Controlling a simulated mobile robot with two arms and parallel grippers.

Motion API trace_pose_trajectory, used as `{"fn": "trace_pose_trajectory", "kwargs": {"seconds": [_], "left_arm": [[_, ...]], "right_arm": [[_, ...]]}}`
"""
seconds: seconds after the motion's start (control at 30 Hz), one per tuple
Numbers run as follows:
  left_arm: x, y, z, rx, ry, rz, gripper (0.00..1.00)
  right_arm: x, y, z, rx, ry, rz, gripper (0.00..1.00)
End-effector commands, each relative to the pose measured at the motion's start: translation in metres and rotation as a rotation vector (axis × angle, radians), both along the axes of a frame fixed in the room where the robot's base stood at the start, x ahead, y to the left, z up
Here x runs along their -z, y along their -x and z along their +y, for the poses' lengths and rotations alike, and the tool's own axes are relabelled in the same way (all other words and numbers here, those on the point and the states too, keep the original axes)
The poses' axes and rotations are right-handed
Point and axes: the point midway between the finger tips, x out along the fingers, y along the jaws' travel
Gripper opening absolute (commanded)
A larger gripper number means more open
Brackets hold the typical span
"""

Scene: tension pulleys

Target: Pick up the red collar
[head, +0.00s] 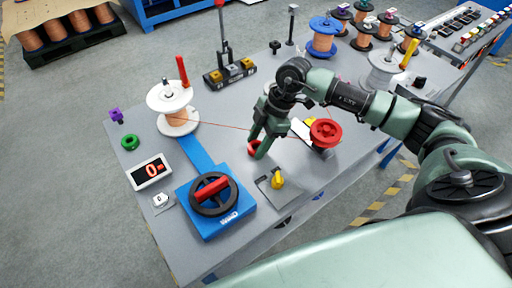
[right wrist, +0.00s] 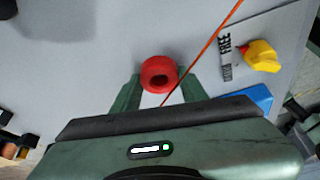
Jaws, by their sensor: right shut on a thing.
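The red collar (head: 253,148) is a small ring on the grey table's middle, partly hidden by my right gripper (head: 262,142) in the head view. In the right wrist view the red collar (right wrist: 159,74) sits between the two green fingertips, its dark hole facing the camera. My right gripper (right wrist: 155,88) points down and is shut on the collar. I cannot tell whether the collar still touches the table. My left gripper is not in view.
An orange wire (head: 222,125) runs from the white spool (head: 178,122) past the gripper towards a red pulley (head: 325,132). A yellow knob (head: 278,180) and a blue base with a black wheel (head: 235,222) stand in front. A green collar (head: 130,142) lies at the left.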

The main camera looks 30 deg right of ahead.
Motion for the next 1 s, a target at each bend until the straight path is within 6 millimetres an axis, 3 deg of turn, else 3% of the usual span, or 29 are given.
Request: {"fn": "trace_pose_trajectory", "kwargs": {"seconds": [0.27,0.47,1.0], "left_arm": [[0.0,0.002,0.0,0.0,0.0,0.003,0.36],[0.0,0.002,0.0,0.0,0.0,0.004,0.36],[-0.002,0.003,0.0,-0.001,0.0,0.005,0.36]], "right_arm": [[-0.004,0.0,0.0,0.0,0.0,-0.001,0.04],[-0.027,-0.001,-0.001,-0.001,0.0,-0.004,0.04],[-0.16,-0.001,0.0,0.0,0.0,-0.005,0.04]]}}
